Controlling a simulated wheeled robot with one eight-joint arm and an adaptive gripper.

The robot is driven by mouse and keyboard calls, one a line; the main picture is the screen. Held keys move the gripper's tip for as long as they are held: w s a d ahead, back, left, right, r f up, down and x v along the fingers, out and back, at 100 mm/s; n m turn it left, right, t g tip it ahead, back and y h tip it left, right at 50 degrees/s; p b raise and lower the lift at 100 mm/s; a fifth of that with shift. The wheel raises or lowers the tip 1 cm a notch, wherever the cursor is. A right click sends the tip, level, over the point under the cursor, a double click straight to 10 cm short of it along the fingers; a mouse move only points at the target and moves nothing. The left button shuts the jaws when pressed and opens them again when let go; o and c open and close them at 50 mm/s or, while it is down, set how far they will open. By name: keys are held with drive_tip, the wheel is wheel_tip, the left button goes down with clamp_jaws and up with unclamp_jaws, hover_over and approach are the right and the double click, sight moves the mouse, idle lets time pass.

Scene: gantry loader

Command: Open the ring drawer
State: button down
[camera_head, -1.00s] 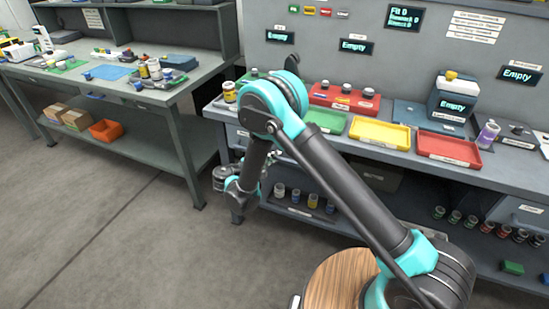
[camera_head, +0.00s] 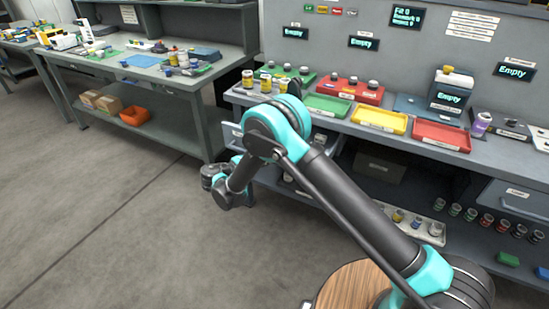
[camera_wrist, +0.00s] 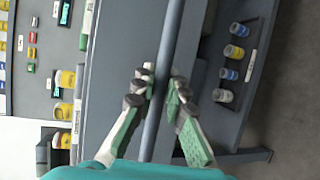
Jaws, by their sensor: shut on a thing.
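My gripper (camera_wrist: 158,90) is shut on a long grey-blue bar, the drawer handle (camera_wrist: 169,45), with one finger on each side in the wrist view. A dark grey panel (camera_wrist: 125,60) lies between the bar and the bench edge. In the head view my gripper hangs low in front of the left end of the bench, mostly hidden by my wrist. The drawer (camera_head: 231,133) under that end shows a pale face left of my arm. My arm hides much of it, and I cannot read its label or tell how far out it stands.
The bench top carries a green tray (camera_head: 327,105), a yellow tray (camera_head: 378,120) and a red tray (camera_head: 441,136). Another drawer (camera_head: 515,200) is at the right. A lower shelf holds a white tray (camera_head: 400,214) with bottles. Another bench (camera_head: 165,115) stands left. The floor between is clear.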

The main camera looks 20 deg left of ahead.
drive_tip(key=s, duration=0.7)
drive_tip(key=shift+a, duration=0.3)
drive_tip(key=c, duration=1.5)
unclamp_jaws()
drive_tip(key=shift+c, duration=0.2)
drive_tip(key=shift+s, duration=0.1)
drive_tip(key=v, duration=1.2)
drive_tip(key=shift+a, duration=0.1)
